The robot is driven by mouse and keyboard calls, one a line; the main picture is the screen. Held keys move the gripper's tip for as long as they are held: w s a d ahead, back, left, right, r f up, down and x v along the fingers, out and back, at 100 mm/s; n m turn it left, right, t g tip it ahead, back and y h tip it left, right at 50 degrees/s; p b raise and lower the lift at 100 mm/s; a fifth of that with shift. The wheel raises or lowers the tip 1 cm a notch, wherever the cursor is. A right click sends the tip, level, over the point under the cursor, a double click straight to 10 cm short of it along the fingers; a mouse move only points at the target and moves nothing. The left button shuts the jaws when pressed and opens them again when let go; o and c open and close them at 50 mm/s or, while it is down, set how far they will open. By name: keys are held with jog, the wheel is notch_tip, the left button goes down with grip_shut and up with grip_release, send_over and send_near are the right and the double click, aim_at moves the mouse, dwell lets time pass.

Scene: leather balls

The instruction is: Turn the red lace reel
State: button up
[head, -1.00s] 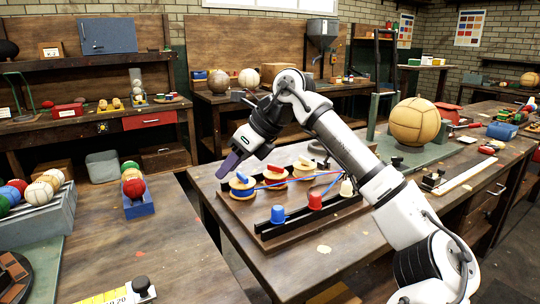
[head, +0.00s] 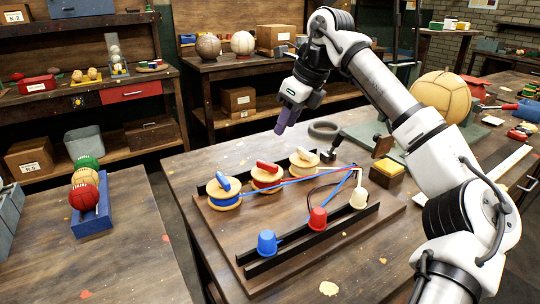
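The red lace reel (head: 266,178) is a round wooden spool with a red grip bar on top. It is the middle one of three on a brown board (head: 225,218). The blue reel (head: 223,193) is to its left and the cream reel (head: 304,164) to its right. Red and blue laces stretch from the reels toward the board's right side. My gripper (head: 284,123), with purple fingers pointing down, hangs above and behind the reels, apart from them. Its fingers overlap in this view, so I cannot tell their opening.
A blue cup (head: 267,243), a red cup (head: 318,220) and a cream cup (head: 359,198) stand by black rails on the board. A large tan ball (head: 441,97) sits behind my arm. A blue tray (head: 92,215) of balls is on the left table.

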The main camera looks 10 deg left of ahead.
aim_at(267, 163)
jog(key=x, duration=1.2)
jog(key=shift+f, duration=0.3)
grip_shut()
